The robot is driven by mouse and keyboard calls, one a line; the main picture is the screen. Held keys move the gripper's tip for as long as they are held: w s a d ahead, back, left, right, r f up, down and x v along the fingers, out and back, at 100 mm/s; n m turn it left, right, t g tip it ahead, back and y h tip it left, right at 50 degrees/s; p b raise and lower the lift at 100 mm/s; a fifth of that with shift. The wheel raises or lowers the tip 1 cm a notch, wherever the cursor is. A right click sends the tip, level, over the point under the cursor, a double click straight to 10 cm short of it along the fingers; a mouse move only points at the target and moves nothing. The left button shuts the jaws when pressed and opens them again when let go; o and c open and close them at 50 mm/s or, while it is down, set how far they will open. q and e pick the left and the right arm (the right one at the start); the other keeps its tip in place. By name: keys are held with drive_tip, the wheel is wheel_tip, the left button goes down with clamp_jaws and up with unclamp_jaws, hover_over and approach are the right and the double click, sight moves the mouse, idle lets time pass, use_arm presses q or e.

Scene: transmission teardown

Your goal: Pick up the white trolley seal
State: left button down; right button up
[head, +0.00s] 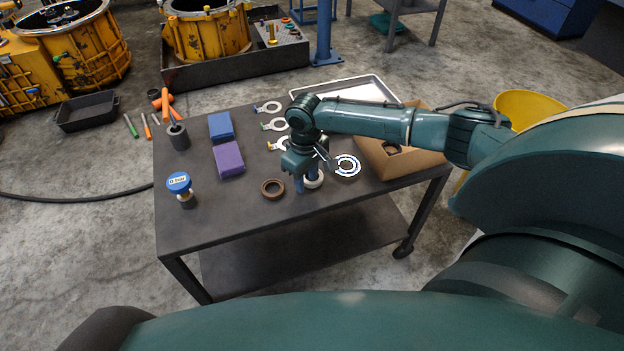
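The white trolley seal (315,181) is a small white ring lying on the dark trolley top (230,225), partly hidden by my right gripper. My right gripper (306,185) points down at the seal, with a finger low at its left side. I cannot tell whether the fingers touch the seal or how far apart they are. A brown ring seal (272,189) lies just left of it. A white and blue ring (347,165) lies to its right. My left gripper is not in view.
A cardboard box (402,165) stands at the trolley's right. Blue (221,126) and purple (229,159) blocks, a blue-capped jar (179,184) and a grey cylinder (178,137) stand left. Several tabbed rings (275,124) and a metal tray (345,90) lie behind. The front left top is clear.

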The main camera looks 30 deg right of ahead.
sight(306, 181)
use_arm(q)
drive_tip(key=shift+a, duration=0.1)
use_arm(e)
drive_tip(key=shift+r, duration=0.1)
clamp_jaws()
idle(0.3)
